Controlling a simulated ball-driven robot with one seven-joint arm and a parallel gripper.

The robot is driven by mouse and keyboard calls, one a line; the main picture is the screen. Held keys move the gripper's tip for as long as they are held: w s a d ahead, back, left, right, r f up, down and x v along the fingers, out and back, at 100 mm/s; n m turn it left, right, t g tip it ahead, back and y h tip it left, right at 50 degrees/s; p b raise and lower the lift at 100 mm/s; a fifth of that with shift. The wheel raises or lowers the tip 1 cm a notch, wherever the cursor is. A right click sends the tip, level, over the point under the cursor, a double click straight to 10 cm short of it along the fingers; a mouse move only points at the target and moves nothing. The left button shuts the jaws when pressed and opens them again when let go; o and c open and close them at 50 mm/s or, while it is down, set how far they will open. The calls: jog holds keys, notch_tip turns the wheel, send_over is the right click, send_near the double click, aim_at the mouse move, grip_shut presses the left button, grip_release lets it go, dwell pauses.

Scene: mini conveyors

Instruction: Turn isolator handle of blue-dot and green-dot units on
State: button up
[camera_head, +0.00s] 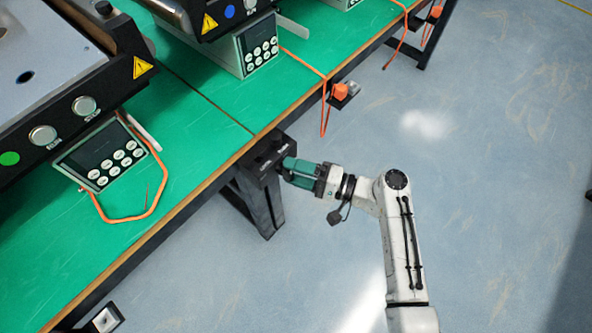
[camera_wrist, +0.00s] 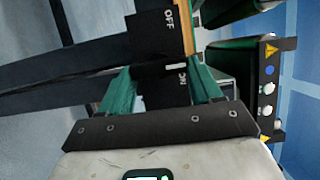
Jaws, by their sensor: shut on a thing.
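The green dot (camera_head: 9,158) marks the unit at the left, and the blue dot (camera_head: 229,11) marks the unit at the top middle. The blue dot also shows in the wrist view (camera_wrist: 269,70). My gripper (camera_head: 285,168) is at the table's front edge, against a black isolator housing (camera_head: 262,152). In the wrist view, the housing (camera_wrist: 152,36) bears OFF and ON labels. My green fingers (camera_wrist: 163,88) are shut on a black part between them, apparently the handle. A white mark lies beside ON. The handle is mostly hidden; I cannot tell its exact position.
The green table (camera_head: 195,135) carries keypads, including one at the left (camera_head: 103,152) and one at the top (camera_head: 258,44). Orange cables (camera_head: 158,196) lie loose on it or hang over its edge. An orange fitting (camera_head: 341,91) is farther along the edge. The floor (camera_head: 480,150) at the right is clear.

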jog(key=o, duration=1.1)
jog(key=shift+c, duration=0.2)
jog(key=v, duration=1.1)
jog(key=shift+b, duration=0.35)
jog(key=shift+f, duration=0.1)
jog(key=s+d+f+n+g+h+p, duration=0.1)
jog(key=s+d+f+h, duration=0.1)
jog(key=s+f+h, duration=0.3)
jog(key=s+d+f+n+g+h+p, duration=0.1)
jog(key=s+d+g+h, duration=0.15)
jog(key=s, duration=0.45)
jog(key=s+d+r+h+p, duration=0.1)
jog(key=s+d+r+h, duration=0.2)
jog(key=s+d+h, duration=0.2)
jog(key=s+d+r+h+p, duration=0.1)
jog(key=s+d+r+h, duration=0.3)
jog(key=s+d, duration=0.3)
jog(key=shift+s+d+r+n+h+p, duration=0.2)
jog(key=shift+s+d+n+h+p, duration=0.25)
jog(key=shift+d, duration=0.7)
